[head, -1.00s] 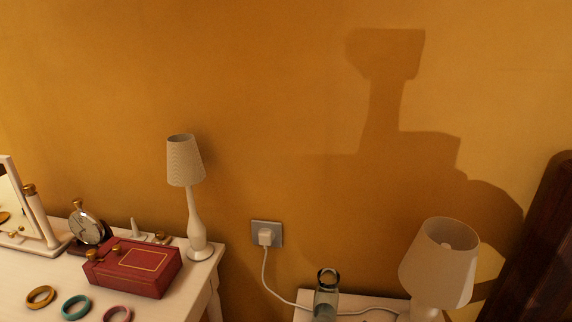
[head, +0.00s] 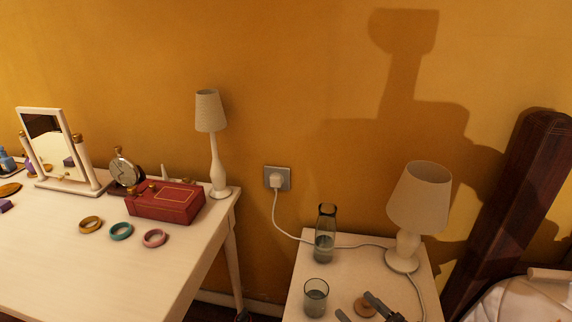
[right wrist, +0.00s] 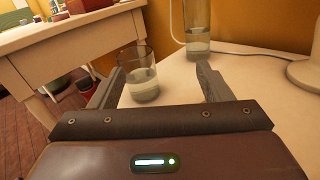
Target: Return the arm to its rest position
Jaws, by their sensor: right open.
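My right gripper (head: 356,305) shows at the bottom edge of the head view, over the white bedside table (head: 306,263). Its two fingers are apart, and I see nothing held between them. In the right wrist view the open fingers (right wrist: 160,72) point toward a short glass of water (right wrist: 139,84), which stands beyond them. That glass also shows in the head view (head: 316,297), left of the gripper. My left gripper is not in view.
A glass carafe (head: 325,234) and a white lamp (head: 420,197) with its cord stand behind the gripper. A dressing table (head: 70,262) with a red box (head: 166,203), bangles and a mirror is at left. A dark wooden bed post (head: 512,205) is at right.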

